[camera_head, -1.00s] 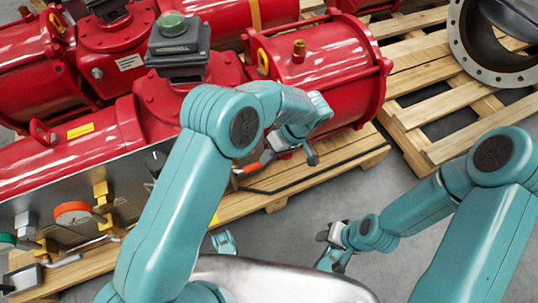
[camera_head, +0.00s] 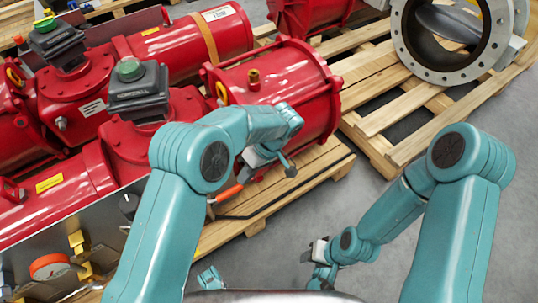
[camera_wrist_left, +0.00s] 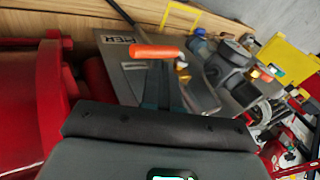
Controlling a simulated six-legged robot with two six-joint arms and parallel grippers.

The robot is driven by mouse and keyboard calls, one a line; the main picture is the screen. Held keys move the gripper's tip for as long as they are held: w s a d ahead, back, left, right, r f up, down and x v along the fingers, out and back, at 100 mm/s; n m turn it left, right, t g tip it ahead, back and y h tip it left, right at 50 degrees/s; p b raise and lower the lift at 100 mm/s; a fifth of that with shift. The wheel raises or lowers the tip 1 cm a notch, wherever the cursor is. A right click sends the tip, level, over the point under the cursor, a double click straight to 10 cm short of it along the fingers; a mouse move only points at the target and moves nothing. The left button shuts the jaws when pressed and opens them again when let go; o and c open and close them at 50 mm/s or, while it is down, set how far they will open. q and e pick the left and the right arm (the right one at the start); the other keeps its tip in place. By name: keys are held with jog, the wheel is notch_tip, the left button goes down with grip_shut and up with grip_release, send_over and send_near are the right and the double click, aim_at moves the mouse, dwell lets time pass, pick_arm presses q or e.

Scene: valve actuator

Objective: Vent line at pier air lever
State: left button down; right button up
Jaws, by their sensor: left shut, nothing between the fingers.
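The orange-handled lever (camera_head: 228,193) juts from the front of the red actuator's panel, above the pallet edge. The left wrist view also shows an orange handle (camera_wrist_left: 155,50). My left gripper (camera_head: 246,176) is shut and empty, close to the orange lever at its upper right. Its narrow fingers (camera_wrist_left: 160,85) show just below the handle in the wrist view; whether they touch it I cannot tell.
Red actuator cylinders (camera_head: 285,85) lie on a wooden pallet (camera_head: 300,190). A dark box with a green cap (camera_head: 138,88) stands on top. A large flanged valve (camera_head: 462,72) lies on another pallet (camera_head: 400,140). Bare grey floor (camera_head: 285,240) lies between my arms.

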pick_arm(q)
jog(key=w+d+r+p, duration=0.2)
jog(key=w+d+r, duration=0.15)
jog(key=d, duration=0.25)
jog(key=s+a+f+m+h, duration=0.3)
jog(key=s+f+h, duration=0.15)
jog(key=f, duration=0.25)
jog(key=s+a+f+m+h, duration=0.3)
jog(key=s+f, duration=0.2)
jog(key=f, duration=0.3)
jog(key=s+a+t+h, duration=0.1)
jog(key=s+a, duration=0.2)
jog(key=s, duration=0.4)
jog(key=s+a+t+h, duration=0.1)
jog(key=s+a+t, duration=0.15)
jog(key=s, duration=0.45)
notch_tip(320, 180, up, 28)
jog(key=p, duration=2.7)
jog(key=shift+a+f+g, duration=0.1)
jog(key=shift+g, duration=0.15)
